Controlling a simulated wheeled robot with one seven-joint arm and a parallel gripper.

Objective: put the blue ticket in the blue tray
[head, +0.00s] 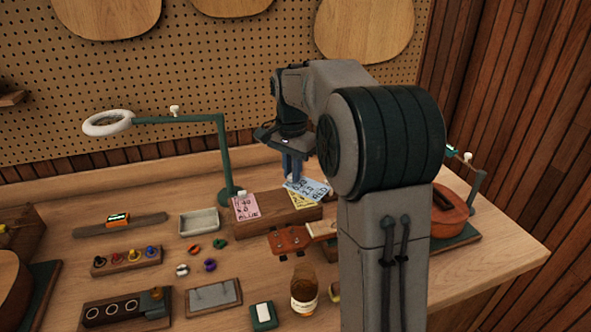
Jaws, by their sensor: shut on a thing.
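The light blue ticket (309,186) with dark writing is at my gripper (291,178), above the wooden ticket block (283,219). My gripper points down and is shut on the ticket's upper left part. The ticket is tilted and overlaps a pale yellow ticket (299,199) behind or below it. A pink ticket (245,208) with the written word BLUE stands at the block's left end. No tray that is clearly blue shows; a shallow pale grey tray (199,233) lies to the left of the block. My arm hides part of the bench at the right.
A green lamp post (222,160) rises just left of the block. In front lie small coloured rings (210,265), a ukulele headstock (290,240), a brown bottle (304,292) and a grey slab (213,296). A ukulele body (450,212) lies at the right.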

